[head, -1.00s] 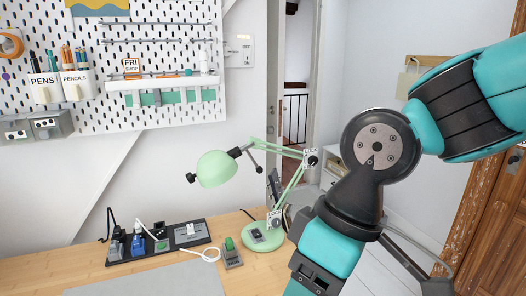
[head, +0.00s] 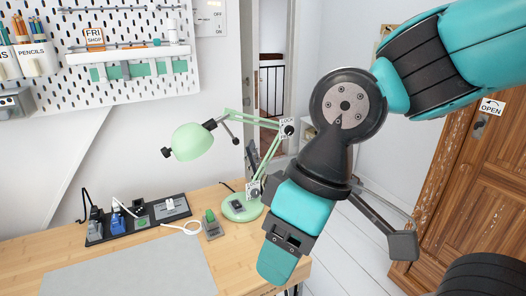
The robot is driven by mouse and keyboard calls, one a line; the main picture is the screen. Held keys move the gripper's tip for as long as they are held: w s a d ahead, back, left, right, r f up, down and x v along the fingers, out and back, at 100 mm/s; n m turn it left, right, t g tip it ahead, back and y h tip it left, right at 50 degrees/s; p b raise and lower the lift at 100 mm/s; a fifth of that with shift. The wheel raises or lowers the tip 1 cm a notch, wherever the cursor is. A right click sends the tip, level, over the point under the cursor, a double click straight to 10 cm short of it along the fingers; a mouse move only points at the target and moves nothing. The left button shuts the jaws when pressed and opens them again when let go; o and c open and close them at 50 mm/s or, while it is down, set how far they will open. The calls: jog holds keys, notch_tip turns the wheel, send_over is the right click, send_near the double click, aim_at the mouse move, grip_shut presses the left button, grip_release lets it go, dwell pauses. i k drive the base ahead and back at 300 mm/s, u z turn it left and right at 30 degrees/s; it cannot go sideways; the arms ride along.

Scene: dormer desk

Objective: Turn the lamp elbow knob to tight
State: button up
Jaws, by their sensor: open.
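The pale green desk lamp (head: 190,141) stands at the right end of the desk, its head to the left. Its elbow knob (head: 287,131) is a small dark knob where the two arm sections meet, with a white lettered plate beside it. The lettering and knob setting are too small to read. A second joint with a plate (head: 254,191) sits low on the lamp. My arm hangs just right of the lamp in the head view. My gripper (head: 345,245) appears open and empty, pointing down, apart from the knob and lower in the picture.
A grey mat (head: 135,274) covers the front of the desk. A pegboard (head: 100,75) hangs behind. A wooden door (head: 470,165) stands right; white floorboards are free.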

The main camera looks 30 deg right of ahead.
aim_at(288, 130)
jog(key=z, duration=0.6)
jog(key=i, duration=0.35)
jog(key=z, duration=0.45)
